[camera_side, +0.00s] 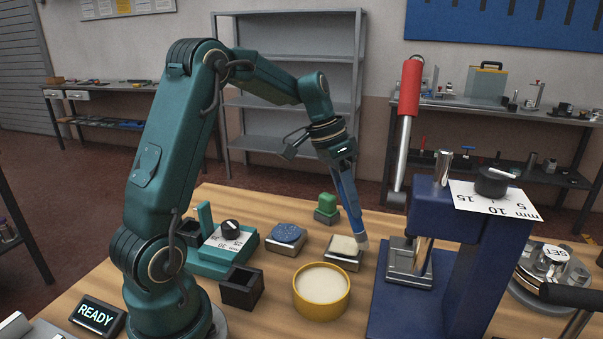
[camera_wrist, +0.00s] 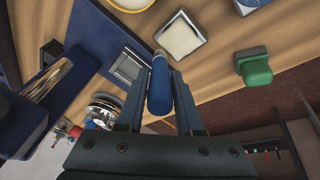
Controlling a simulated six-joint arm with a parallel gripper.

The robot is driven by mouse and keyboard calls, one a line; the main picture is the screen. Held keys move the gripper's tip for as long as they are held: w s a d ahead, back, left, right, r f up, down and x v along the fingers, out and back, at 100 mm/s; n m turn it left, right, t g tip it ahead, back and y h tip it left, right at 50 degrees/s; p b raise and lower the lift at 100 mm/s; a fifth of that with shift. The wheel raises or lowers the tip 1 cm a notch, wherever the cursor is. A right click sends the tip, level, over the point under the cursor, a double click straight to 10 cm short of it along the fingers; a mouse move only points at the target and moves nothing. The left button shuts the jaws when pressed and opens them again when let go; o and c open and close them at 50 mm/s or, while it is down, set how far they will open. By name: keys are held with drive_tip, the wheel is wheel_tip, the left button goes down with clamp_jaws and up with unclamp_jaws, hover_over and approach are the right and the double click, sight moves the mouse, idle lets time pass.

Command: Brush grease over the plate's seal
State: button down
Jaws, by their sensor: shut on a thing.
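My gripper (camera_side: 345,180) points down, shut on a blue-handled brush (camera_side: 354,215). In the wrist view my gripper (camera_wrist: 159,76) has the blue handle (camera_wrist: 160,88) between its fingers. The brush's pale tip is low, at the right edge of a cream pad in a square metal tray (camera_side: 343,262); I cannot tell whether it touches. The pad (camera_wrist: 179,38) also shows in the wrist view. A square metal plate (camera_side: 406,279) lies at the press's foot, right of the brush; it shows as a grey square (camera_wrist: 128,67) in the wrist view. Its seal is not clear.
The blue press (camera_side: 413,315) with a red-handled lever (camera_side: 410,88) stands close on the right. A yellow pot (camera_side: 321,305) of cream stuff stands in front.

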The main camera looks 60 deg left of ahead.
drive_tip(key=shift+r, duration=3.7)
